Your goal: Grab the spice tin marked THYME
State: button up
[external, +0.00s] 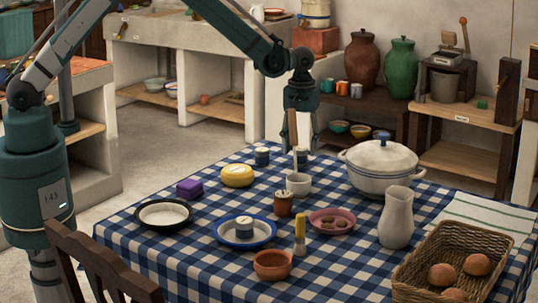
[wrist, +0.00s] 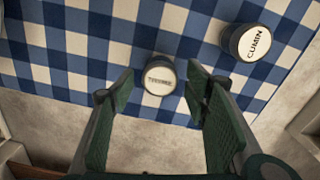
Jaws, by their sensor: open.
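The THYME tin (wrist: 159,76) shows in the wrist view as a round white lid with dark lettering, close to the table edge. In the external view, a dark blue tin with a pale lid (external: 302,155) below my gripper appears to be it, partly hidden by a spoon. My gripper (external: 301,118) points down above the far edge of the table. In the wrist view its open fingers (wrist: 158,82) appear on either side of the THYME tin, with nothing held between them. The tin stands upright on the cloth.
A CUMIN tin (wrist: 248,41) stands to the right in the wrist view. A white cup (external: 298,186) with an upright spoon and a white lidded pot (external: 381,168) stand near my gripper. Another tin stands on a blue-rimmed plate (external: 264,236).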

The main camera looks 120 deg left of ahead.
jog(key=shift+f, duration=1.35)
jog(key=c, duration=1)
